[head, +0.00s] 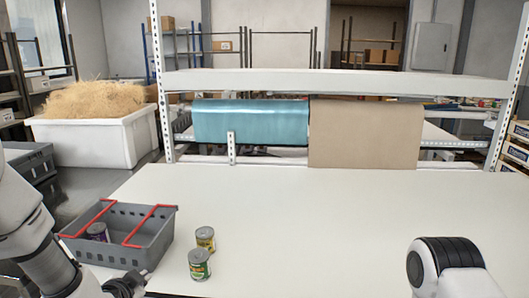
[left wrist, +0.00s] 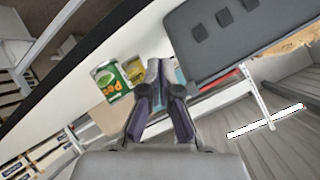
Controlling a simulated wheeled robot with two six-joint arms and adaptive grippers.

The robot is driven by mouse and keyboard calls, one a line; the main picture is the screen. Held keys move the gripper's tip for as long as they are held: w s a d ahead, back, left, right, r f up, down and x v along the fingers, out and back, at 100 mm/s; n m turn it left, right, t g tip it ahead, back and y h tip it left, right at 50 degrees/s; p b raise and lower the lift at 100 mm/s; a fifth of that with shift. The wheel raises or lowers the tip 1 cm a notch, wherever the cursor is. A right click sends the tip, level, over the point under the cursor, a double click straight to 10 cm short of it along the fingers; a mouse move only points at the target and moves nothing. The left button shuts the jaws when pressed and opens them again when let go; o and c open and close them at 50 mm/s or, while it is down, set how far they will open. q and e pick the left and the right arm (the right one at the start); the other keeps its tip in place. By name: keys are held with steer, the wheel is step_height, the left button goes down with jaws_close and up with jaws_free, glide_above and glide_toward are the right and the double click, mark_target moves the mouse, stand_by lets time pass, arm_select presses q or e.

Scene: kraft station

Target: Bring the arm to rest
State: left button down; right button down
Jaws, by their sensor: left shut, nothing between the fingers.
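My left gripper (head: 130,284) is low at the left front, by the table's front edge and in front of the basket. In the left wrist view its fingers (left wrist: 164,82) are close together with nothing held. My right arm shows only as a white and black link at the right; its gripper is out of view.
A grey basket (head: 155,243) with red handles holds a purple can (head: 98,232). A yellow-labelled can (head: 205,238) and a green can (head: 199,265) stand right of it. The white table (head: 320,225) is clear in the middle. A shelf with teal (head: 245,122) and brown (head: 365,130) rolls stands behind.

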arm_select(q)
steer(key=s+d+f+n+g, duration=0.2)
steer(key=s+f+g, duration=0.1)
steer(key=s+f, duration=0.55)
steer(key=s+d+f+n+g, duration=0.15)
steer(key=s+f+g, duration=0.35)
steer(key=f, duration=0.6)
steer(key=s+f+n+g, duration=0.2)
steer(key=s+f, duration=0.2)
steer(key=s, duration=0.5)
steer(key=s+d+f+n+g, duration=0.1)
steer(key=s+f, duration=0.3)
steer(key=s, duration=0.5)
steer(key=shift+s+d+f+n+g+h, duration=0.15)
steer(key=shift+s+d+n+g+h, duration=0.2)
steer(key=shift+n+g, duration=0.2)
steer(key=shift+w, duration=0.2)
